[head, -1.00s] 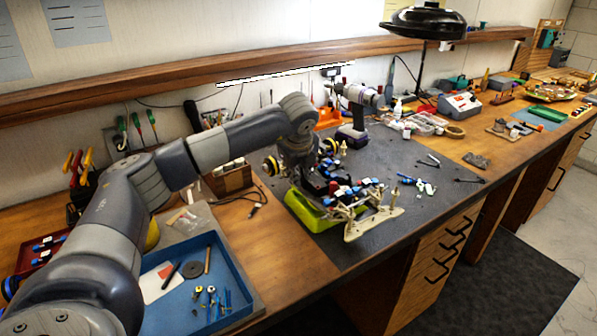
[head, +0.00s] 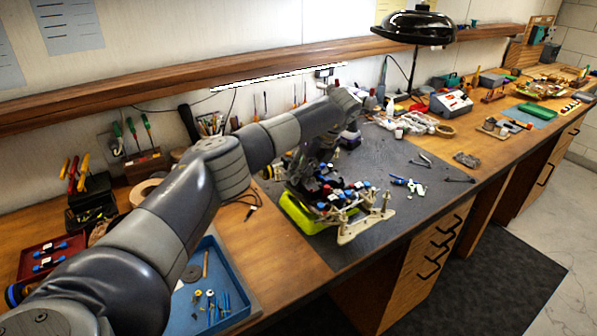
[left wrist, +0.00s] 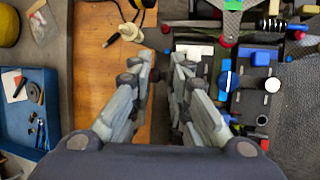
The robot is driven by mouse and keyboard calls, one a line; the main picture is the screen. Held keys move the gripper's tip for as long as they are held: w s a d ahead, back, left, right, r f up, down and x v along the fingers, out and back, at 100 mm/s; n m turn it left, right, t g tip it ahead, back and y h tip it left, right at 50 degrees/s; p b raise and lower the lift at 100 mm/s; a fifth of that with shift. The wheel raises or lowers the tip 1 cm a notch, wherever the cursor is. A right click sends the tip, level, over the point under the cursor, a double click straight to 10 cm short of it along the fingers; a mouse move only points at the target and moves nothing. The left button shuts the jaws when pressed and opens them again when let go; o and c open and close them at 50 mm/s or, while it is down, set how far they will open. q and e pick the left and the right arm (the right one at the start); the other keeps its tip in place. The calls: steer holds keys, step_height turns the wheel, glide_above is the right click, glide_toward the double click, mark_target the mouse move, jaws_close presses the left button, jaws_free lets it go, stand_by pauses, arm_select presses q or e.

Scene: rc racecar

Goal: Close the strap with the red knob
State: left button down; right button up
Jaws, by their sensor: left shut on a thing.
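The RC car (head: 345,198) sits on a bright green stand (head: 303,216) on the grey mat. In the left wrist view, its dark chassis with blue, red and white parts (left wrist: 258,85) fills the right side. My left gripper (head: 308,178) is down at the car's left end in the head view. My right gripper is in neither view.
A blue tray (head: 243,290) with small tools lies at the front left. A black lamp (head: 415,28) stands behind the car. Loose parts (head: 408,185) lie right of the car on the mat (head: 430,205). A wooden shelf (head: 200,82) runs along the wall.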

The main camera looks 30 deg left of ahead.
arm_select(q)
steer(key=shift+w+r+g, duration=0.1)
steer(key=shift+w+g, duration=0.05)
steer(key=shift+g, duration=0.15)
stand_by(0.5)
steer(key=c, duration=1.6)
jaws_free()
steer(key=v, duration=1.2)
steer(key=shift+d, duration=0.15)
steer(key=shift+c, duration=0.2)
